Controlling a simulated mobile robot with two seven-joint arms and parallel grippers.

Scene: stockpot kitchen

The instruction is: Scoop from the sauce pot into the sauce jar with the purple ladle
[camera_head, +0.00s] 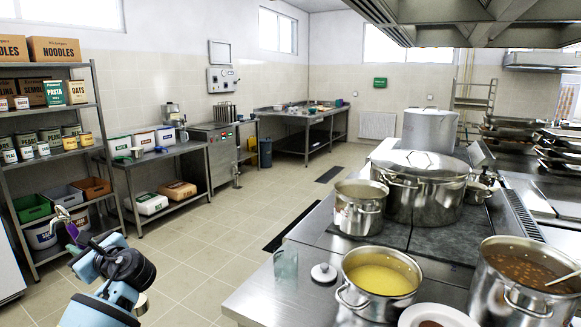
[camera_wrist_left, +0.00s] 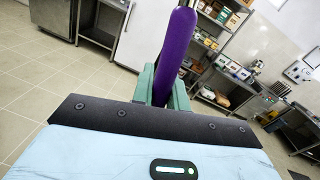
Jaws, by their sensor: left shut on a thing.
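My left gripper (camera_head: 78,240) is shut on the purple ladle (camera_head: 71,230), out over the floor on the left, well away from the stove. Part of the ladle beyond the grip looks like shiny metal. In the left wrist view the purple handle (camera_wrist_left: 172,50) stands between the green fingers (camera_wrist_left: 160,88). A clear glass jar (camera_head: 286,264), which looks like the sauce jar, stands at the counter's left edge. A steel pot of yellow sauce (camera_head: 382,280) stands to its right, open. A pot of brown stew (camera_head: 530,268) is farther right. My right gripper is not in view.
A white bowl (camera_head: 437,316) is at the front edge. Lidded steel pots (camera_head: 421,185) stand behind. Shelves (camera_head: 50,105) line the left wall. The floor (camera_head: 195,250) between is clear.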

